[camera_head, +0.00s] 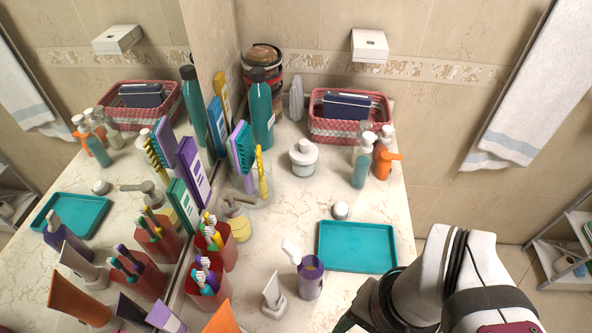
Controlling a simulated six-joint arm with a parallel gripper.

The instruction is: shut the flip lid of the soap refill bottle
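A purple bottle (310,279) stands upright on the counter, left of the teal tray. A white lid-like piece (291,252) sticks up and leans left at its top, and the bottle's top looks open. I take this to be the soap refill bottle with its flip lid raised, but the hinge is too small to make out. My arm comes in at the lower right, to the right of and nearer than the bottle. The fingers of my gripper are outside the picture, and nothing of mine is seen touching the bottle or lid.
A white stand-like item (274,297) is close left of the bottle. Red cups (216,248) with toothbrushes stand farther left by the mirror. The teal tray (357,247) is empty, with a small white jar (340,210) behind it. Bare counter lies behind the bottle.

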